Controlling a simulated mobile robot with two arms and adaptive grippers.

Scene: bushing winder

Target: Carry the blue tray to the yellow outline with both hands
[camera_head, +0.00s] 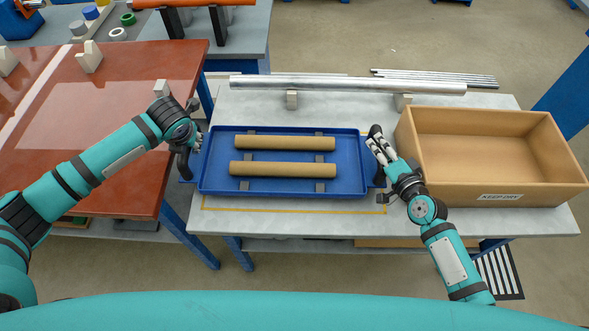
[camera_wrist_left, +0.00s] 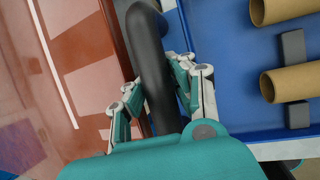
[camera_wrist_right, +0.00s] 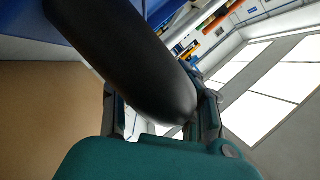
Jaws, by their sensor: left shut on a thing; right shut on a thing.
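The blue tray (camera_head: 215,185) is over the grey table, with two brown cardboard tubes (camera_head: 285,143) lying crosswise in it on small grey blocks. The tubes show partly in the left wrist view (camera_wrist_left: 290,82). My left gripper (camera_head: 187,150) is shut on the black handle (camera_wrist_left: 153,60) at the tray's left end. My right gripper (camera_head: 378,160) is shut on the black handle (camera_wrist_right: 135,60) at its right end. The yellow outline (camera_head: 290,211) shows along the tray's front side and at its right corners; the tray hides the rest. I cannot tell whether the tray touches the table.
A cardboard box (camera_head: 490,115) stands close right of my right gripper. A long metal bar (camera_head: 345,84) on grey blocks and several thin rods (camera_head: 440,77) lie behind the tray. A red-brown table (camera_head: 110,150) is at left. The grey table's front strip (camera_head: 300,225) is clear.

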